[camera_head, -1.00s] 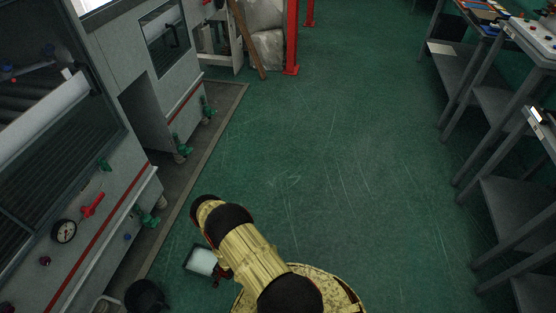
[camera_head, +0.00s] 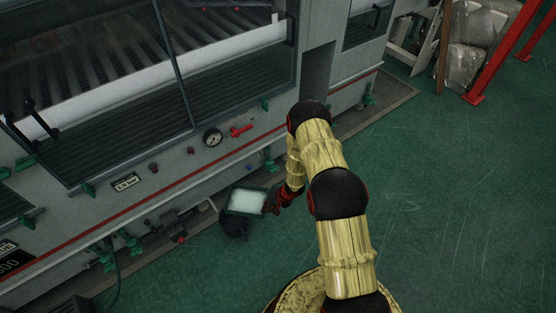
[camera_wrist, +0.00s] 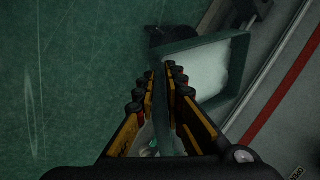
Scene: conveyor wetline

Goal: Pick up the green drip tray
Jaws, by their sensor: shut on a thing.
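The green drip tray (camera_head: 232,209) is a shallow rectangular tray with a dark green rim and a whitish inside. In the head view it is beside the end of my arm, low in front of the machine. My gripper (camera_head: 271,202) is at the tray's right side. In the wrist view the fingers of my gripper (camera_wrist: 161,70) are closed on the near left edge of the tray (camera_wrist: 240,65). The tray's far part reaches up and right there. The finger contact itself is partly hidden by the fingers.
The grey machine (camera_head: 225,160) with a gauge, red lever and green valves runs along the left. A black round container (camera_head: 233,228) is under the tray, partly hidden. Pipes line the machine's foot. Red posts (camera_head: 507,50) stand at the back right. Green floor (camera_head: 460,200) at right is clear.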

